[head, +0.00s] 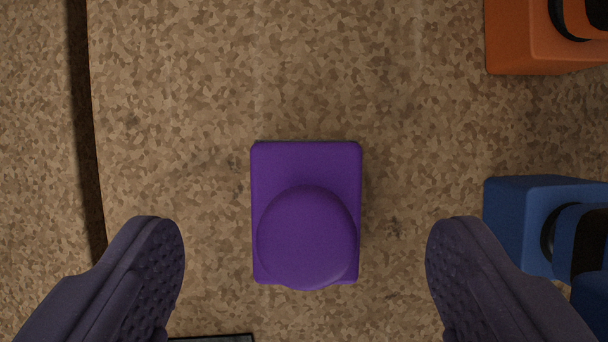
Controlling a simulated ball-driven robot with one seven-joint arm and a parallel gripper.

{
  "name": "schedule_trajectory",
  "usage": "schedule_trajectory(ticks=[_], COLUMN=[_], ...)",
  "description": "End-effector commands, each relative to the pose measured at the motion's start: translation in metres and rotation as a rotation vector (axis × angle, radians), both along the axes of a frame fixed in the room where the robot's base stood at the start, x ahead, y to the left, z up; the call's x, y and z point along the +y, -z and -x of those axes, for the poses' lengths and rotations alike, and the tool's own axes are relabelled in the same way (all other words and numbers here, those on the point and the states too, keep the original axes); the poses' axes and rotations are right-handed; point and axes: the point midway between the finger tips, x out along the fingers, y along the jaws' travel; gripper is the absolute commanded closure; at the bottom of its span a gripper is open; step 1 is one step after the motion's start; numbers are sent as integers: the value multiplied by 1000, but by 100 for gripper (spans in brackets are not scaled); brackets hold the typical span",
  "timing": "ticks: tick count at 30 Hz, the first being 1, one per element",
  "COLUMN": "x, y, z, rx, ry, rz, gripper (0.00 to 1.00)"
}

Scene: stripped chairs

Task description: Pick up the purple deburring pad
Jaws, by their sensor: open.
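The purple deburring pad (306,165) lies on the speckled brown surface near the middle of the head view. It has a rectangular base with a rounded knob on top, toward the lower part of the picture. My gripper (305,235) is open, with one dark textured finger to the left of the pad and one to the right. Clear gaps show between each finger and the pad. Nothing is held, and the pad is fully in view.
An orange block-shaped object (515,45) with a black ring is at the upper right. A blue one (510,225) sits right of the right finger. A dark flat item (212,338) shows at the bottom edge. A dark curved gap (82,120) runs down the left. Surface above the pad is clear.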

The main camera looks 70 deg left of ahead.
Motion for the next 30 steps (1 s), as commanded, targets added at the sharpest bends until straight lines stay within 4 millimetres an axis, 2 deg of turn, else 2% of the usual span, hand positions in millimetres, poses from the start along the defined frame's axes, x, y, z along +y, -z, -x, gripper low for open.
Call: schedule_trajectory(ticks=[9,16,17,24,25,30], x=[-13,-16,-16,-15,-15,-15], y=[44,48,48,48,48,47], z=[4,4,4,5,5,4], rx=[1,-1,-1,-1,-1,-1], ry=[1,0,0,0,0,0], rz=[0,0,0,0,0,0], gripper=[17,17,19,74,79,79])
